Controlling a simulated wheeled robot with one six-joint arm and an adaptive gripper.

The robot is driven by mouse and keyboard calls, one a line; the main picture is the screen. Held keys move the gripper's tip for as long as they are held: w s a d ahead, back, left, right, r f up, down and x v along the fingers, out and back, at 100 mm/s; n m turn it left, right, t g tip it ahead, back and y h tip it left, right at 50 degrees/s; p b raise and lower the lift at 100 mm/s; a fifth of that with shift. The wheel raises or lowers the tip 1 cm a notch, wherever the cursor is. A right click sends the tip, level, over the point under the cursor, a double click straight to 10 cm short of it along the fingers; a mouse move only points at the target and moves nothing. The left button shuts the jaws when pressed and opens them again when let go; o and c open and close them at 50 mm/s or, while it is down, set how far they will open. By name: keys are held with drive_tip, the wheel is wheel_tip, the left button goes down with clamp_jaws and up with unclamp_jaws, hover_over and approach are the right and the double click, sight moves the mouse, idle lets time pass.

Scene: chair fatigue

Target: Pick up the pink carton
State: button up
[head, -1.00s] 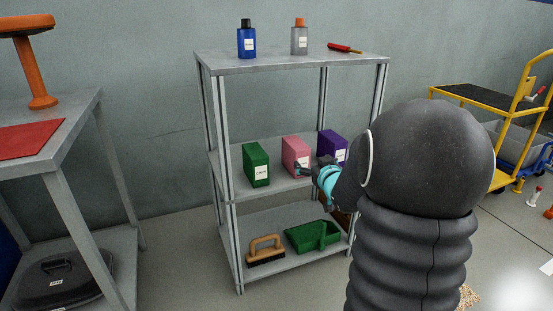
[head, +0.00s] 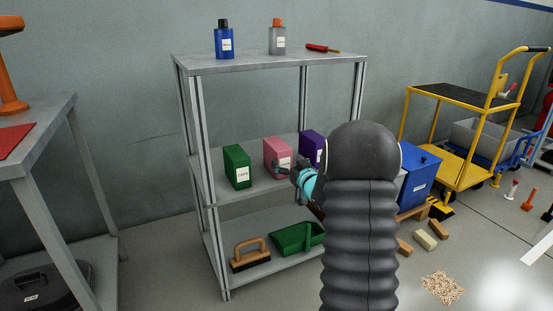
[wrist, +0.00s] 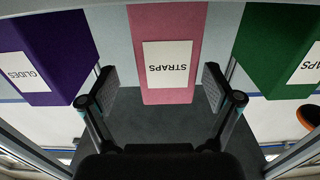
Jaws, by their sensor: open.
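The pink carton (head: 276,156) stands upright on the middle shelf (head: 262,186), between a green carton (head: 237,167) and a purple carton (head: 312,149). In the wrist view the pink carton (wrist: 166,57) is upside down, with a white label reading STRAPS. My gripper (wrist: 166,88) is open, its two fingers apart on either side of the carton's near end. In the head view my gripper (head: 284,170) is close to the carton's front and partly covers it. I cannot tell whether a finger touches it.
The green (wrist: 279,50) and purple (wrist: 45,57) cartons flank the fingers closely in the wrist view. Shelf posts (head: 209,180) and the top shelf (head: 270,62) frame the space. A brush (head: 251,255) and a green dustpan (head: 297,238) lie on the bottom shelf.

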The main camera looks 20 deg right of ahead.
drive_tip(key=w, duration=0.2)
drive_tip(key=w+a, duration=0.1)
drive_tip(key=w, duration=0.1)
drive_tip(key=shift+w+f, duration=0.2)
drive_tip(key=shift+w, duration=0.6)
drive_tip(key=shift+r, duration=0.1)
drive_tip(key=c, duration=1.5)
